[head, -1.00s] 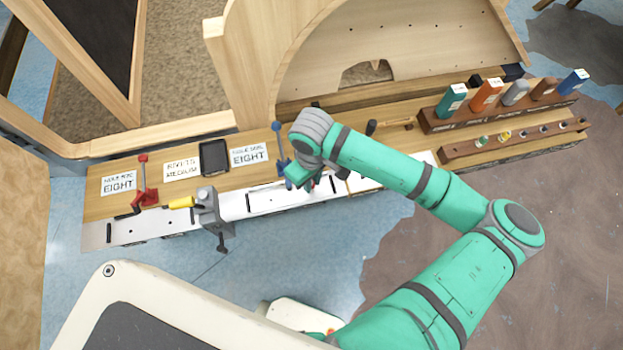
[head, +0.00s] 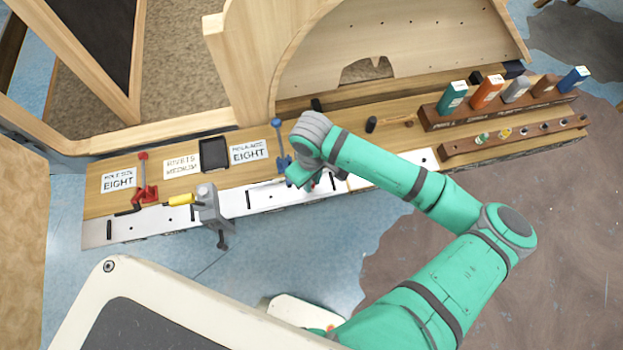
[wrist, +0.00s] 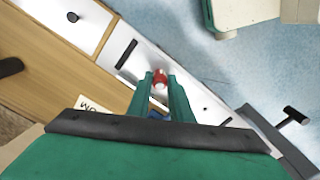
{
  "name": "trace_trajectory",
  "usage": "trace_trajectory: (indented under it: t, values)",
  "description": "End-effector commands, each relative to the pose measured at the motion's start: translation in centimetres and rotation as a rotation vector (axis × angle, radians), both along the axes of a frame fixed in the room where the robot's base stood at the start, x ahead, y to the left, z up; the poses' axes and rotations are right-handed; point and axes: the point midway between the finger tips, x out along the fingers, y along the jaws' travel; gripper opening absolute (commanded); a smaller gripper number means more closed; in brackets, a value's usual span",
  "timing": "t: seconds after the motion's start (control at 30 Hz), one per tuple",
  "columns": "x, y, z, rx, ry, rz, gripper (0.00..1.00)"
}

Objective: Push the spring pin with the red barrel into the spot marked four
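In the wrist view my gripper (wrist: 160,82) has its two green fingers close on either side of a small red barrel, the spring pin (wrist: 160,76), and appears to grip it. The pin is over the white metal strip (wrist: 133,50). Its lower end is hidden, so I cannot tell whether it touches the strip. No mark reading four is legible.
The blue clamp stands close to my gripper. Left along the bench are a grey vice (head: 208,206), a red clamp (head: 147,184) and a black tray (head: 214,153). Wooden racks (head: 440,122) with coloured blocks stand right. A tall curved wooden frame (head: 245,60) rises behind.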

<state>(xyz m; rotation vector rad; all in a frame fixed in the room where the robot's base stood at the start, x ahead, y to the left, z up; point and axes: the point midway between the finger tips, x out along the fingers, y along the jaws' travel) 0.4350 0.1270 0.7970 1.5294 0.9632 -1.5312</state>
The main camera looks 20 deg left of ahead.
Motion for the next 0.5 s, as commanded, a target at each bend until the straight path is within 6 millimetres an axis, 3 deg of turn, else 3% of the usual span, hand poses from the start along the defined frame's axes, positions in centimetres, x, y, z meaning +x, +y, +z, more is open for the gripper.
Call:
trace_trajectory:
  t: [0.03,0.07,0.37,0.5]
  values:
    - [0.01,0.0,0.03,0.0,0.0,0.0,0.32]
    - [0.01,0.0,0.03,0.0,0.0,0.0,0.39]
    - [0.02,0.0,0.1,0.0,0.0,0.0,0.39]
    - [0.09,0.04,1.03,0.001,-0.002,-0.001,0.39]
